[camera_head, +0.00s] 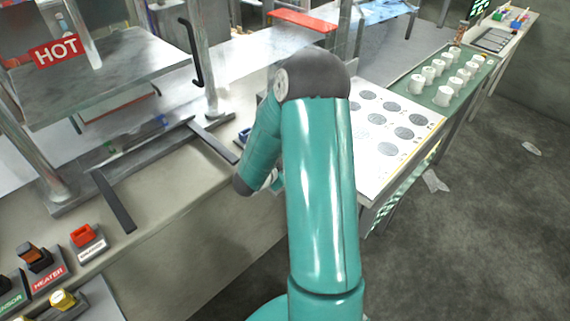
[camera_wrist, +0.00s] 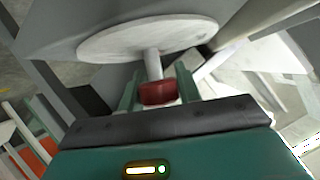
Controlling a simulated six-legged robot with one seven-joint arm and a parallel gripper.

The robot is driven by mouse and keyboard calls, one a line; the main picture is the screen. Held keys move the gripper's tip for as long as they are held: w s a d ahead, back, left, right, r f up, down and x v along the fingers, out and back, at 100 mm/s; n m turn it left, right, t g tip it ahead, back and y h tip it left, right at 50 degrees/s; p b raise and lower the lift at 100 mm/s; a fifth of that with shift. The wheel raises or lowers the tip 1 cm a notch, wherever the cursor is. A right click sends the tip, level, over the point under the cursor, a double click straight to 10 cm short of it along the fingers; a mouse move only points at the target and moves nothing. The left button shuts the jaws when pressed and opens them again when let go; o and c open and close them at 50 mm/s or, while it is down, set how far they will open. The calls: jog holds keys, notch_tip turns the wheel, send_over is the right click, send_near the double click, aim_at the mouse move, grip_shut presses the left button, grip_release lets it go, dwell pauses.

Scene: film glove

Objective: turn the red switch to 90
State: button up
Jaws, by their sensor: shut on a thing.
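I cannot read an angle on the disc. A separate small red switch (camera_head: 83,234) on a grey base stands on the bench at the lower left, away from my arm.
Heater (camera_head: 35,258) and yellow (camera_head: 62,299) switches stand at the lower left. A metal press with a HOT sign (camera_head: 55,50) is at the upper left. A white sheet with grey discs (camera_head: 425,120) and a green tray of white cups (camera_head: 422,103) lie right. Floor at right is mostly clear.

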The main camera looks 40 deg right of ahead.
jog(key=shift+a+m+g, duration=0.1)
jog(key=shift+m+g, duration=0.6)
jog(key=o, duration=1)
jog(key=shift+c, duration=0.2)
jog(key=v, duration=1.3)
jog(key=shift+a+r, duration=0.2)
jog(key=shift+r, duration=0.2)
